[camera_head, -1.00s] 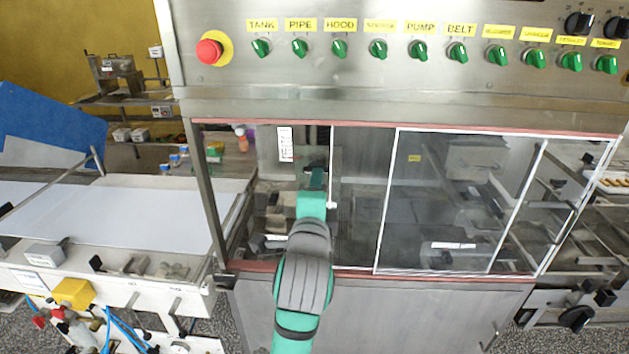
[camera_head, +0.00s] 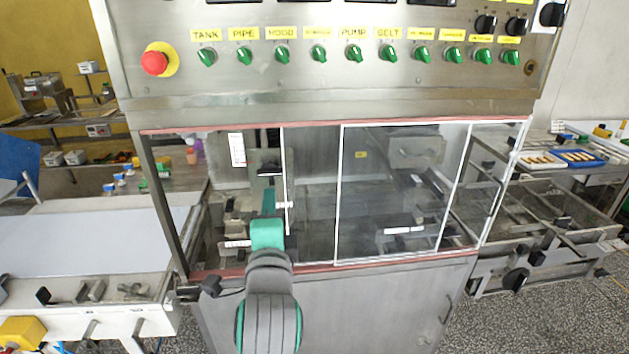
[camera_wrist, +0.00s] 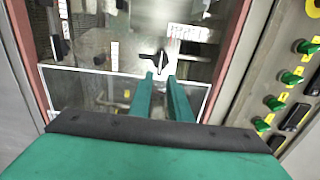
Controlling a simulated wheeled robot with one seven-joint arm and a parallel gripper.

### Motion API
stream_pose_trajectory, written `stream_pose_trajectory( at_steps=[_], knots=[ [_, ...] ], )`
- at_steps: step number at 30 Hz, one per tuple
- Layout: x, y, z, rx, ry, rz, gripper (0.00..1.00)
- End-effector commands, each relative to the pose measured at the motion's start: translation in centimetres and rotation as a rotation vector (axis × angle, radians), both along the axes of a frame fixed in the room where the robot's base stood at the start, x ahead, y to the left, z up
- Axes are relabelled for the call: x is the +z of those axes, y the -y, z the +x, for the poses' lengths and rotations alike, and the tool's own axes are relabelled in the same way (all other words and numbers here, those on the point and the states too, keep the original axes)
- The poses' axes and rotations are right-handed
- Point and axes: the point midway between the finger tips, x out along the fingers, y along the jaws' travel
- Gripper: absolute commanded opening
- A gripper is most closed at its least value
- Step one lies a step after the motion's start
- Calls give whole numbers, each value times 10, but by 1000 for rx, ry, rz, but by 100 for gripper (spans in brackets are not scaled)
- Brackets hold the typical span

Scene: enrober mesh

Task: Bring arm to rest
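My arm, teal with dark grey joint covers, reaches up from the bottom of the head view to the left opening of the enrober's window. My gripper (camera_head: 269,198) is in front of or inside that opening, left of the white-edged glass panel (camera_head: 390,195); its exact depth is unclear. In the wrist view, my gripper's two teal fingers (camera_wrist: 161,78) stand a little apart with nothing visible between them. A dark T-shaped handle (camera_wrist: 158,60) shows beyond the fingertips; I cannot tell whether they touch it.
The steel control panel (camera_head: 350,75) with green knobs and a red stop button (camera_head: 154,62) is above the window. A white belt table (camera_head: 90,240) stands left. A rail frame (camera_head: 545,235) and trays (camera_head: 578,158) are right. Speckled floor (camera_head: 520,325) is open at lower right.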

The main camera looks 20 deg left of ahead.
Motion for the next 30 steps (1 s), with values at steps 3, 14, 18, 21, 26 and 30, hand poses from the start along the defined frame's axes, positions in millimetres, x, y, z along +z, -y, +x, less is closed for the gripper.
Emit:
stream_pose_trajectory(
  at_steps=[3,14,18,21,26,30],
  knots=[
    [0,0,0,-1,1,-1,17],
    [-71,37,13,-74,84,-205,17],
    [-113,63,15,-111,134,-335,17],
    [-142,84,12,-134,165,-426,17],
    [-188,120,3,-170,205,-569,17],
    [-225,149,-12,-190,233,-690,17]
  ],
)
